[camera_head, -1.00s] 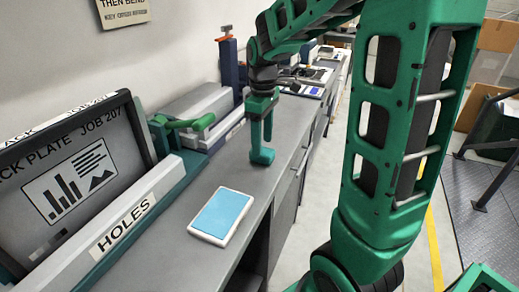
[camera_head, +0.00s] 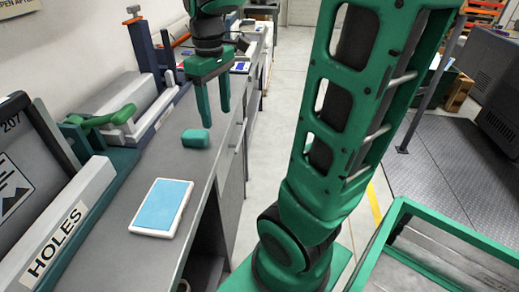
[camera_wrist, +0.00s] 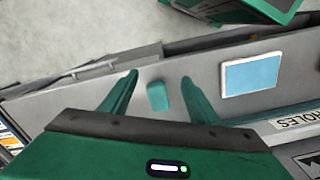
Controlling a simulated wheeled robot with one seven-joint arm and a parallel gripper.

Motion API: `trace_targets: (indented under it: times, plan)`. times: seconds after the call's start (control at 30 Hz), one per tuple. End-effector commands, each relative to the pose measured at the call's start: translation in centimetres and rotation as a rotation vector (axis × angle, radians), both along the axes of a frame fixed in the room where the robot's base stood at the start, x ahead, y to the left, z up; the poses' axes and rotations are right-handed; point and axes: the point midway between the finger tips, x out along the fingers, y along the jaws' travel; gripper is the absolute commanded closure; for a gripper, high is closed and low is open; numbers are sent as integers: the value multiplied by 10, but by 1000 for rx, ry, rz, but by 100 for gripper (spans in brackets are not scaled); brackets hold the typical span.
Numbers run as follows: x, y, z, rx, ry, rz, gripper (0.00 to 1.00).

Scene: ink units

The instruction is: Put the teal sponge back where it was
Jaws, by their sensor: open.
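The teal sponge (camera_head: 196,138) lies on the grey bench top, beyond the white tablet-like pad with a blue face. In the wrist view the sponge (camera_wrist: 158,96) shows on the bench between the two fingers, apart from both. My gripper (camera_head: 214,118) is open and empty, raised above the bench beside the sponge, with its fingers pointing down. In the wrist view my gripper (camera_wrist: 158,76) shows its fingers spread wide.
The blue-faced pad (camera_head: 162,207) lies nearer on the bench (camera_head: 122,257). A machine labelled HOLES (camera_head: 60,236) runs along the left, with a green-handled device (camera_head: 100,119) behind it. The bench's right edge drops to the floor.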

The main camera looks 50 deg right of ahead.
Motion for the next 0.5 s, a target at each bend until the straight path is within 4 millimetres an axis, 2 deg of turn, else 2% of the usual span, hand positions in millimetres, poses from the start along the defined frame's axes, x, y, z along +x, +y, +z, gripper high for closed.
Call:
trace_targets:
  times: [0.03, 0.1, 0.3, 0.4, 0.5]
  plan:
    - [-23, -5, -5, 1, -1, -91, 45]
    - [-51, -9, -14, 2, -2, -216, 45]
    - [-123, -14, -44, 5, 4, -543, 45]
    - [-147, -13, -56, 5, 7, -657, 45]
    - [-162, -11, -63, 5, 7, -728, 45]
